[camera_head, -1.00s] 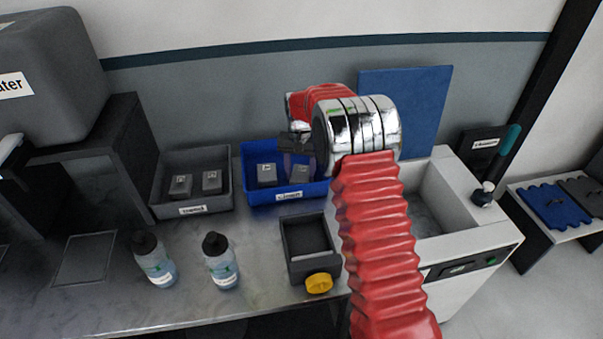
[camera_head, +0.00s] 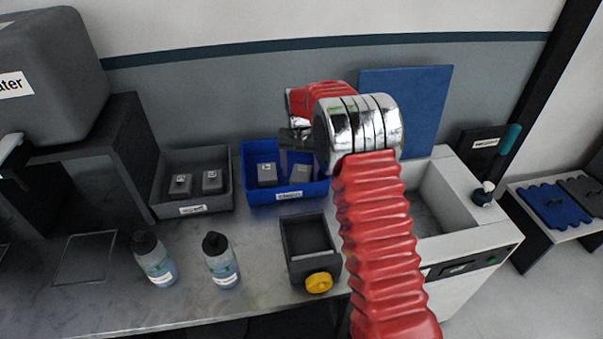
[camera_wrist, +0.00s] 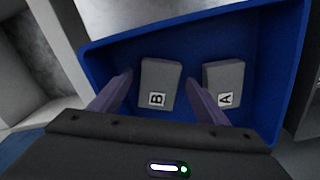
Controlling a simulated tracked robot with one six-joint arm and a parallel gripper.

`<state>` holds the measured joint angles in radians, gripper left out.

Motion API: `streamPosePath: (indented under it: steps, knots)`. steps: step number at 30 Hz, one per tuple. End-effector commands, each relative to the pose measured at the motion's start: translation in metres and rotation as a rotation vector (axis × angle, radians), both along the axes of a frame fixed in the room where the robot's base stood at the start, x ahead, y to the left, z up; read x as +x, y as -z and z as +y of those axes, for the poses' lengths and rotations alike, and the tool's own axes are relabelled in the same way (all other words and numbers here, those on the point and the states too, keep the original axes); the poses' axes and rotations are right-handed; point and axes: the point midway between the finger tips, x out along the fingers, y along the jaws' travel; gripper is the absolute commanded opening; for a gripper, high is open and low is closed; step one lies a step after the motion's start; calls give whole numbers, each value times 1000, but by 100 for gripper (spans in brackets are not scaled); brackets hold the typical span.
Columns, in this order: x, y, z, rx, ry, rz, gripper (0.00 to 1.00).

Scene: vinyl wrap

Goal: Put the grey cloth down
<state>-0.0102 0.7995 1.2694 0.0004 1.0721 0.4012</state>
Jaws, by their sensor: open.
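Two grey block-like pieces, perhaps folded cloths, lie apart in the blue bin (camera_head: 262,198). In the wrist view one is marked B (camera_wrist: 160,84) and the other A (camera_wrist: 224,86). In the head view they are the right piece (camera_head: 300,173) and the left piece (camera_head: 267,175). My gripper (camera_wrist: 158,80) is open, its purple-grey fingers to either side of piece B with gaps showing, and one finger lies between B and A. The gripper hangs over the blue bin in the head view (camera_head: 295,155). Whether it is above B or level with it is unclear.
A grey bin (camera_head: 192,209) with two similar pieces stands left of the blue bin. A white basin unit (camera_head: 480,238) is at right.

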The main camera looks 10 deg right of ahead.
Motion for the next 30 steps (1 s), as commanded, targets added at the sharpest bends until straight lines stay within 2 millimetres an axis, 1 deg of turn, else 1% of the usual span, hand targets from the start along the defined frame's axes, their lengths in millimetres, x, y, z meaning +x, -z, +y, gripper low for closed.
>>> streamPosePath:
  steps: [5, 12, 18, 23, 30]
  knots:
    - [1, -26, 0, 0, 0, -2, 69]
    - [1, -68, 0, 0, 1, -3, 69]
    - [1, -98, -1, 0, 1, -2, 69]
    - [0, -109, -1, 0, 1, 0, 69]
    - [0, -111, -1, 0, 1, 0, 69]
